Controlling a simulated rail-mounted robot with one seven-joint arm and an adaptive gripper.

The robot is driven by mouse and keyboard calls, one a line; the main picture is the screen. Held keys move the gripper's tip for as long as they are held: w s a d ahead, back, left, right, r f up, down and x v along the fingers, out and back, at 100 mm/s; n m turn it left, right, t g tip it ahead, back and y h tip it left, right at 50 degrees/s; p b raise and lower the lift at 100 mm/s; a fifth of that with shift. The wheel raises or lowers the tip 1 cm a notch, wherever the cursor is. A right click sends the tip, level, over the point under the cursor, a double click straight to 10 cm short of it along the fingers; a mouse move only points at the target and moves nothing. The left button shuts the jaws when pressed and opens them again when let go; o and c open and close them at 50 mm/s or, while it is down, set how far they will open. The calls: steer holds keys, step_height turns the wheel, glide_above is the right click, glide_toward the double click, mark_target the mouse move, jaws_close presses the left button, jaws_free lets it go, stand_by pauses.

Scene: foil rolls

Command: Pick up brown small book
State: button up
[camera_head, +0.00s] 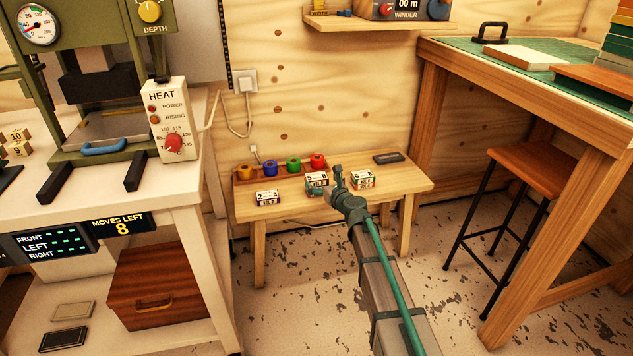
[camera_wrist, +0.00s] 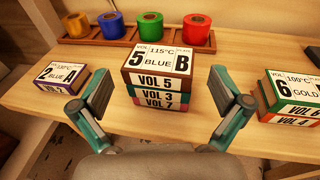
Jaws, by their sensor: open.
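A small brown book labelled VOL 5, with a white "5 B, 115°C, BLUE" cover, (camera_wrist: 158,78) lies on top of a green VOL 3 book (camera_wrist: 160,95) and a reddish VOL 7 book (camera_wrist: 160,105). This stack also shows in the head view (camera_head: 316,183) on the low wooden table (camera_head: 230,205). My gripper (camera_wrist: 160,88) is open and empty, with one finger on each side of the stack in the wrist view. I cannot tell how far the fingertips are from the brown book. In the head view my gripper (camera_head: 340,180) is just right of the stack.
A purple book (camera_wrist: 60,87) lies left of the stack. A green VOL 6 book (camera_wrist: 292,93) on an orange VOL 4 book (camera_wrist: 290,119) lies right. A rack (camera_wrist: 105,42) of coloured foil rolls stands behind. A dark box (camera_head: 386,157) sits at the table's back right.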

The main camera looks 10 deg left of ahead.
mark_target(317, 176)
steer(key=x, duration=0.2)
steer(key=b+x, duration=0.1)
steer(key=shift+w+a+f, duration=0.1)
steer(key=shift+w+f, duration=0.2)
steer(key=shift+f, duration=0.1)
steer(key=shift+w+a+b, duration=0.3)
steer(key=shift+w+b, duration=0.05)
steer(key=shift+w, duration=0.1)
steer(key=shift+s, duration=0.1)
steer(key=c, duration=1)
